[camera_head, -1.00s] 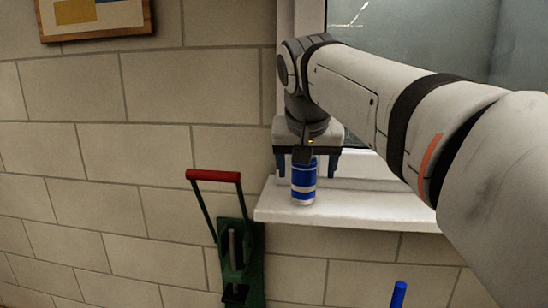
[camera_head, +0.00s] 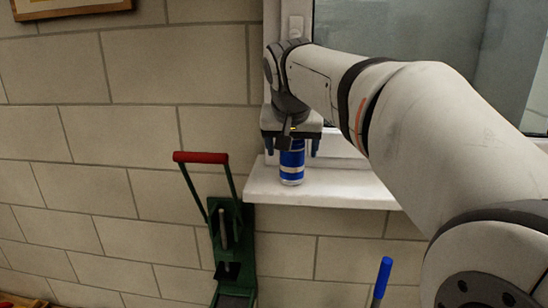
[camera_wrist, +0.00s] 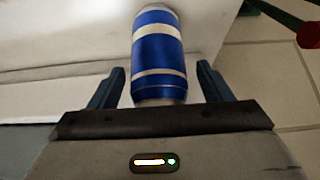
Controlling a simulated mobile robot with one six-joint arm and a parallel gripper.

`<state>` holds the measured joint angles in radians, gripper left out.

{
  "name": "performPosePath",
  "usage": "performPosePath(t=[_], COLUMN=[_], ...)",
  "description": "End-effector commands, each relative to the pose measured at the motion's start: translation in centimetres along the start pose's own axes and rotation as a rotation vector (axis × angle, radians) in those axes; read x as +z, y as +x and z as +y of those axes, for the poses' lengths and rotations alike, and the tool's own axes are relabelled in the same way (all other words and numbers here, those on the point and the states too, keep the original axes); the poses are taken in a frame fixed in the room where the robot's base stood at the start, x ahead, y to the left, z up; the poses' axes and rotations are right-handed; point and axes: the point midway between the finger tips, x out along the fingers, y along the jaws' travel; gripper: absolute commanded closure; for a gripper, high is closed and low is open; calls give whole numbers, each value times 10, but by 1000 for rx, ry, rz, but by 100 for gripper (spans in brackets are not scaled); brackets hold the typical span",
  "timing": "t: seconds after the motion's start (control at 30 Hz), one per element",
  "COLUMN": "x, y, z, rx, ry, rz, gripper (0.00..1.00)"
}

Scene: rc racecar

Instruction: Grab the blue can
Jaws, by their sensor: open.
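The blue can (camera_head: 291,166), with white bands, stands upright on the white window sill near its left end. My gripper (camera_head: 291,147) is above the can and points down, with a blue finger on each side of the can's upper part. In the wrist view the can (camera_wrist: 160,55) lies between the two open fingers of my gripper (camera_wrist: 160,85), with a gap on both sides. The top of the can is partly hidden by the gripper body.
The white window sill (camera_head: 345,188) is clear to the right of the can. A green hand press with a red handle (camera_head: 200,157) stands below and left of the sill. A blue-tipped rod (camera_head: 383,275) rises at the lower right. The window and brick wall are close behind.

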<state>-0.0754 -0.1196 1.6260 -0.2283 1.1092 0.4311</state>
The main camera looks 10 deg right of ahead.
Motion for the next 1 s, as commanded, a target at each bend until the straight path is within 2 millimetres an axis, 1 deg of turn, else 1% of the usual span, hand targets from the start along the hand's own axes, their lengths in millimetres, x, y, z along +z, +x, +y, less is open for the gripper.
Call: performPosePath(t=[0.07,0.63,1.0], x=[0,0,-2], y=[0,0,-2], z=[0,1,1], rx=[0,1,1], ry=[0,2,3], rz=[0,0,0], gripper=[28,74,75])
